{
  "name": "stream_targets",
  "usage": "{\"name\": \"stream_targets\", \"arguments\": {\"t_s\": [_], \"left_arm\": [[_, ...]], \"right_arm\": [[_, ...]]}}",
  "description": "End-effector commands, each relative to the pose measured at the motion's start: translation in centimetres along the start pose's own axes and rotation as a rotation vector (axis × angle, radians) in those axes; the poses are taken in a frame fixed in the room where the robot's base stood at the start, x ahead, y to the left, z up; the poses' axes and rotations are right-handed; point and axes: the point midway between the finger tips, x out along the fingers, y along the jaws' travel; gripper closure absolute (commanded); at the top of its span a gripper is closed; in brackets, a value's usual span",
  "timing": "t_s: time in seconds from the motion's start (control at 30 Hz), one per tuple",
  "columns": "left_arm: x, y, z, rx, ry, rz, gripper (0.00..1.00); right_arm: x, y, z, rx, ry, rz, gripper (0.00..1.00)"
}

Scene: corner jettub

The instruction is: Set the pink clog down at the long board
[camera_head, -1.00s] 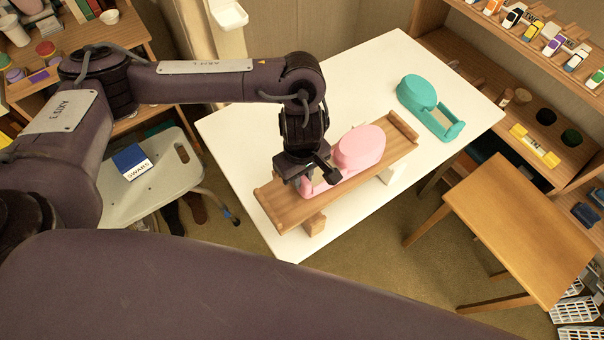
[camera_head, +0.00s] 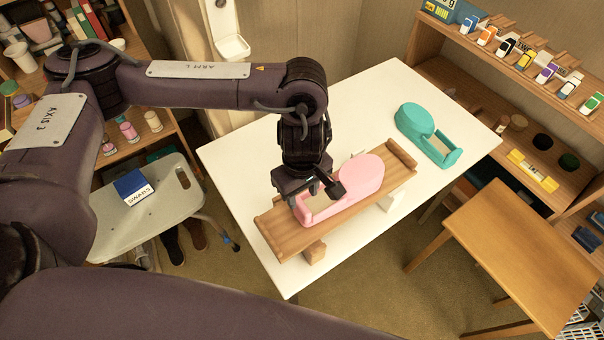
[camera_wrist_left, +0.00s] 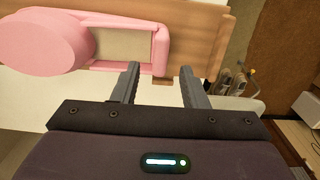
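The pink clog (camera_head: 365,172) lies along the long board (camera_head: 285,238), a wooden plank on the white table; it also shows in the wrist view (camera_wrist_left: 45,42). Its round end points toward the board's raised far end bar, and its open frame end is at the near left. My left gripper (camera_head: 325,190) is over the frame end. My right gripper is out of view.
A teal clog (camera_head: 415,120) lies on the white table (camera_head: 235,160) to the right. A wooden side table (camera_head: 520,235) and shelves with small items (camera_head: 530,65) stand at right. A grey stool (camera_head: 150,215) holds a blue box (camera_head: 133,187).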

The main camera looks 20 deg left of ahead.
Motion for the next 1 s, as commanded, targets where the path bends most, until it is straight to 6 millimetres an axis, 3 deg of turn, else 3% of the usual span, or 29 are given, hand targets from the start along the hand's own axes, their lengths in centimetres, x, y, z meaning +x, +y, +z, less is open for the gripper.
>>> {"name": "stream_targets", "arguments": {"t_s": [0.03, 0.2, 0.4, 1.0], "left_arm": [[-1.4, 0.1, -0.1, 0.002, 0.006, 0.004, 0.60], [-4.2, 0.0, -0.1, 0.001, 0.004, 0.001, 0.60], [-6.2, 0.0, 0.0, 0.000, 0.001, 0.000, 0.60], [-6.7, -0.1, 0.0, -0.001, 0.000, -0.002, 0.60]], "right_arm": [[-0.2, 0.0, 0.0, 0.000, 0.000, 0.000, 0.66], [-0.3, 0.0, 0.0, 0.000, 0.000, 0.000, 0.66], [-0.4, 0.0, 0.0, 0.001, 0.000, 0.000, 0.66], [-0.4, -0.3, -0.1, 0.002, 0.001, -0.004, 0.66]]}}
